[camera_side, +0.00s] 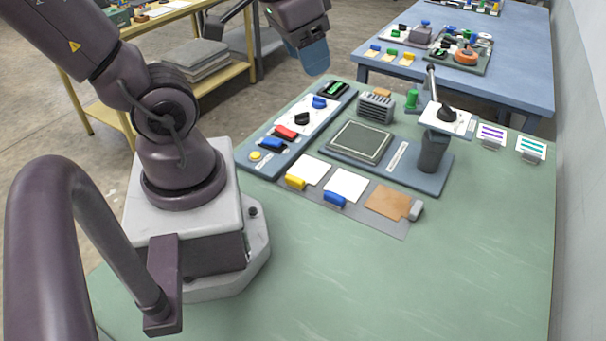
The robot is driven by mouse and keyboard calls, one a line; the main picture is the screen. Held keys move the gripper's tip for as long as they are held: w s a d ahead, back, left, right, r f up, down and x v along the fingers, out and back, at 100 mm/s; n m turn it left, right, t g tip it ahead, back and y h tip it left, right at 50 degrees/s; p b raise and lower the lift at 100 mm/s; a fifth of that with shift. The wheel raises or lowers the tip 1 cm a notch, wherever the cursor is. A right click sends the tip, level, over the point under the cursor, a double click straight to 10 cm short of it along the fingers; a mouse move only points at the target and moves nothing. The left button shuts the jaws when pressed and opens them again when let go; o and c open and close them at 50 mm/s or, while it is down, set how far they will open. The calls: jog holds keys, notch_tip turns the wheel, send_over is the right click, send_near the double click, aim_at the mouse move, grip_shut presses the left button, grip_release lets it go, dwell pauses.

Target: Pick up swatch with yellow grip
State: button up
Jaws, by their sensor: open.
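The swatch with the yellow grip (296,182) lies on a grey strip near the front left of the work area. Its white sheet (311,170) extends behind the yellow grip. Beside it to the right lies a white swatch (347,185) with a blue grip (334,199). Further right is a brown swatch (388,202) with a grey grip (416,210). My gripper (314,62) is up at the top of the view, well above and behind the swatches, apart from them. Its fingertips are seen partly as a blue-grey shape.
A press plate (360,141) on a blue base stands behind the swatches, with a lever (432,85) and dark cup (432,151) to its right. A control panel (262,169) with coloured switches is at left. The green table front is clear.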

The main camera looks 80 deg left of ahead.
jog(key=a+f+g, duration=0.3)
jog(key=a+f, duration=0.2)
jog(key=f, duration=0.1)
jog(key=m+h, duration=0.1)
jog(key=m, duration=1)
send_over(295, 178)
jog(key=shift+g, duration=0.4)
jog(key=shift+a+f, duration=0.2)
jog(key=shift+f, duration=4.9)
jog(key=shift+a+f, duration=0.15)
jog(key=shift+f, duration=4.9)
jog(key=shift+d+f, duration=0.2)
jog(key=shift+f, duration=0.45)
jog(key=shift+d+f, duration=0.2)
jog(key=shift+f, duration=0.4)
jog(key=shift+a+f, duration=0.1)
jog(key=shift+f, duration=1.25)
grip_shut()
